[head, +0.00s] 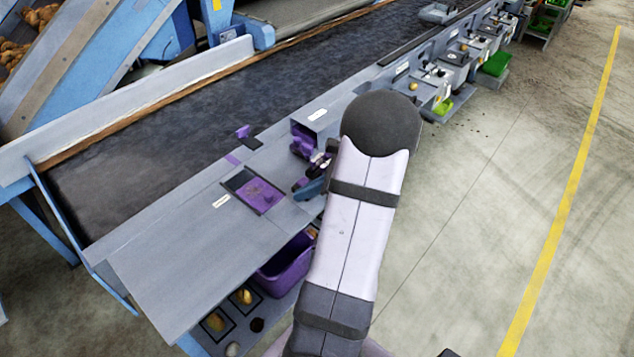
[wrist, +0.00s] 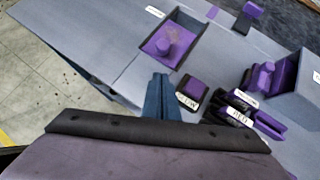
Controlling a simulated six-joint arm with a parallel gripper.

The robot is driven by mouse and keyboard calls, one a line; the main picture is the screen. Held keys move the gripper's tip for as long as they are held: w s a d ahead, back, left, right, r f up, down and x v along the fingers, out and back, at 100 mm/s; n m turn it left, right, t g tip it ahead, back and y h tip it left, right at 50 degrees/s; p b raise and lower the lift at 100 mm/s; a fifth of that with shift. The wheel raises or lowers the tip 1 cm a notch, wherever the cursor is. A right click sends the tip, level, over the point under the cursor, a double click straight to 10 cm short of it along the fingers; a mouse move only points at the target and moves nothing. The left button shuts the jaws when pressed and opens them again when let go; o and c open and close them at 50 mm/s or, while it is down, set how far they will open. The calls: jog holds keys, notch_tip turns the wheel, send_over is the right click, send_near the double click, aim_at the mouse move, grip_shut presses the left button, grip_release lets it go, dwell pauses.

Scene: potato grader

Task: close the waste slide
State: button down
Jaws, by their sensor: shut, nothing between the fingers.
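The purple plate (head: 260,195), which looks like the waste slide, sits in a dark-rimmed recess in the grey bench top. In the wrist view the purple plate (wrist: 158,50) carries a round purple knob (wrist: 170,37). A dark strip of the recess shows beside the plate; I cannot tell how far the slide stands open. A small label lies by the recess, too small to read. My gripper (wrist: 159,98) has its blue fingers together and empty, just short of the recess and apart from the knob. In the head view my gripper (head: 312,188) is partly hidden by my arm.
Labelled purple-and-black controls (wrist: 238,108) stand close to the right of my fingers. A grey box (wrist: 300,85) is beyond them. A purple bin (head: 287,265) sits below the bench edge. The dark belt (head: 200,125) runs behind. The bench top left of the recess is clear.

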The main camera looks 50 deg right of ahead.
aim_at(274, 198)
jog(key=shift+w+a+f+p, duration=0.25)
jog(key=shift+w+a+p, duration=0.15)
jog(key=shift+w, duration=0.4)
jog(key=shift+w+a+f+p, duration=0.3)
jog(key=shift+w+a, duration=0.1)
jog(key=shift+w, duration=0.4)
jog(key=shift+w+a+f+p, duration=0.2)
jog(key=shift+w+a+p, duration=0.2)
jog(key=shift+w, duration=0.4)
jog(key=w, duration=0.7)
jog(key=shift+s, duration=0.15)
jog(key=s, duration=0.1)
jog(key=s+d, duration=0.2)
jog(key=shift+s+r, duration=0.15)
jog(key=shift+s, duration=0.15)
jog(key=b+v, duration=0.2)
jog(key=v, duration=0.6)
jog(key=shift+s+d, duration=0.1)
jog(key=shift+s, duration=0.1)
jog(key=shift+b+v, duration=0.3)
jog(key=shift+v, duration=0.45)
